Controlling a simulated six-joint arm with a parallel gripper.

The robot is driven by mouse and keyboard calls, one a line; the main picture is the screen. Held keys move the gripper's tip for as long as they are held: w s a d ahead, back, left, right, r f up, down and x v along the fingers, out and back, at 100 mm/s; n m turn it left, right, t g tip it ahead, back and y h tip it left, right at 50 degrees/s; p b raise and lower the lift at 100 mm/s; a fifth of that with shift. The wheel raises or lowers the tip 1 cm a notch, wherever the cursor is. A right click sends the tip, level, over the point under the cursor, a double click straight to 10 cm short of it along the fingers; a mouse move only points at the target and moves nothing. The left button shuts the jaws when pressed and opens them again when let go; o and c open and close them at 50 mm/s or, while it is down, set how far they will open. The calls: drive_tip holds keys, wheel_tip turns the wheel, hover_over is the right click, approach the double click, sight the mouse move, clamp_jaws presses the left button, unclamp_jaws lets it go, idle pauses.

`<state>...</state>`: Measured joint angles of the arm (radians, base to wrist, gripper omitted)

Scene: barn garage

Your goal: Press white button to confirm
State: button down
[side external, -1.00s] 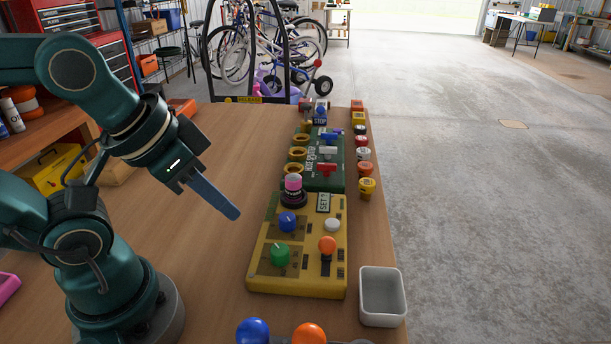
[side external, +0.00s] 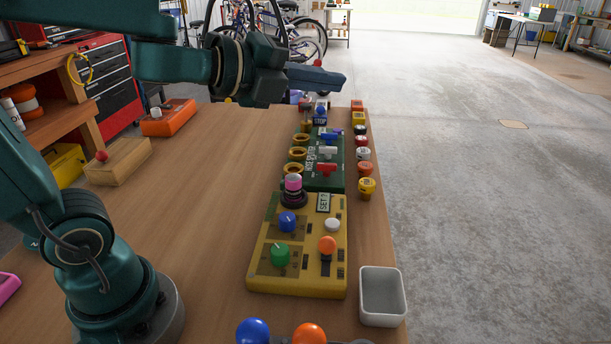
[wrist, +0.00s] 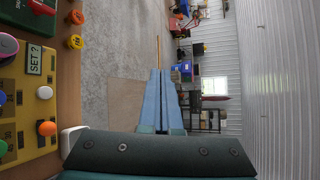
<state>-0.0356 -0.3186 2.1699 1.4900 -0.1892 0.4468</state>
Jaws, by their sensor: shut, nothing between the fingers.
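The yellow control box (side external: 298,287) lies on the wooden table. A round white button (side external: 332,224) sits on its right side, below a small display reading "SET ?" (side external: 324,202). The button also shows at the left of the wrist view (wrist: 44,92). Blue and green knobs are to its left and an orange ball knob (side external: 327,245) is just below it. My gripper (side external: 344,82) is raised high above the far end of the table, well apart from the button. Its blue fingers (wrist: 159,75) are shut, empty and point roughly level to the right.
A dark green box (side external: 325,184) with small levers lies behind the yellow box. A white bin (side external: 383,318) stands at the front right. Small coloured buttons line the right table edge. An orange box with a white knob (side external: 155,113) is at the back left. The middle of the table is clear.

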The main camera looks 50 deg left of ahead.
wheel_tip(320, 180, down, 6)
drive_tip(key=d+m+g+h, duration=0.3)
drive_tip(key=m+g, duration=0.1)
drive_tip(key=m, duration=0.4)
drive_tip(key=m+g, duration=0.2)
drive_tip(key=g, duration=0.1)
hover_over(326, 224)
wheel_tip(326, 224, down, 7)
drive_tip(key=shift+f, duration=4.35)
drive_tip(key=shift+f, duration=0.4)
